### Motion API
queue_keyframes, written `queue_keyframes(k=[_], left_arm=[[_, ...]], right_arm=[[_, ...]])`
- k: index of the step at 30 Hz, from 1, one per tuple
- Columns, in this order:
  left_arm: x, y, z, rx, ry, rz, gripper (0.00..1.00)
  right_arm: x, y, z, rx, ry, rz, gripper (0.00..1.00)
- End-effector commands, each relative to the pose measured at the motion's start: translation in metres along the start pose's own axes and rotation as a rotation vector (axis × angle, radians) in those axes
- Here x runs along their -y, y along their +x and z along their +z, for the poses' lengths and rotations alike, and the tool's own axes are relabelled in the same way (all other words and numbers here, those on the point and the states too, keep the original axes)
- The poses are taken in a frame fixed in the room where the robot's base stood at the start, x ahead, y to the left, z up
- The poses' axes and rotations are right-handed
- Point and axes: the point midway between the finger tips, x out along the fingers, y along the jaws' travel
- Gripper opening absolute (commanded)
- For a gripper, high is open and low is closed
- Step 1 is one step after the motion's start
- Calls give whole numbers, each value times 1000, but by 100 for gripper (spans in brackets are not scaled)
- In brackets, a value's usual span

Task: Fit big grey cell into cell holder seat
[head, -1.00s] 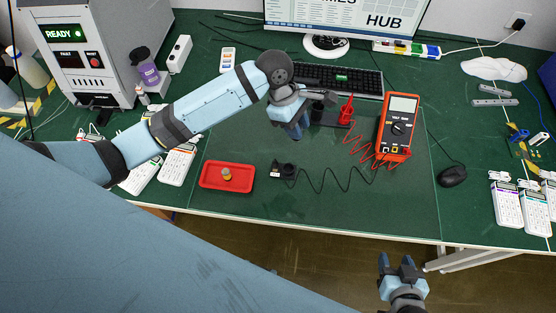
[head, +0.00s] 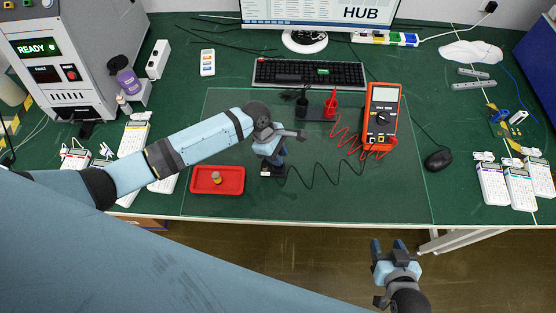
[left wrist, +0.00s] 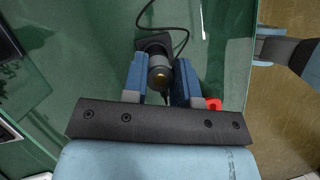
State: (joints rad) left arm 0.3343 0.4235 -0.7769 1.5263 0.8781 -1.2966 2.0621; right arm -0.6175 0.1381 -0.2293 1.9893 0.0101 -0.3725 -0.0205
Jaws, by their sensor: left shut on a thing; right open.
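My left gripper (head: 272,163) is at the cell holder (head: 266,173), which is mostly hidden under it in the head view. My right gripper (head: 388,246) is open and empty, off the table's front edge.
A red tray (head: 230,190) with a small brown-and-grey cell (head: 216,178) is left of the holder. Behind are a red multimeter (head: 381,115), a probe stand (head: 318,114) and a keyboard (head: 310,74). A black cable runs right from the holder over otherwise clear mat.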

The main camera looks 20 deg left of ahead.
Motion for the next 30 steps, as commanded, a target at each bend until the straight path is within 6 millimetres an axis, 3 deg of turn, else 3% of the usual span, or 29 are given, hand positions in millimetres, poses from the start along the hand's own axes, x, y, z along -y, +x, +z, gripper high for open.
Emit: queue_keyframes(k=[12,22,23,26,30], left_arm=[[0,38,-16,-1,-2,1,3],[0,41,-17,0,-1,1,3],[0,41,-17,0,0,1,29],[0,41,-17,0,0,1,52],[0,41,-17,0,0,1,52]], right_arm=[[1,0,-1,-4,1,-1,51],[1,0,-2,-3,2,-1,51],[1,0,-2,-3,2,-1,51],[1,0,-1,-2,1,-1,51],[1,0,0,-1,1,-1,51]])
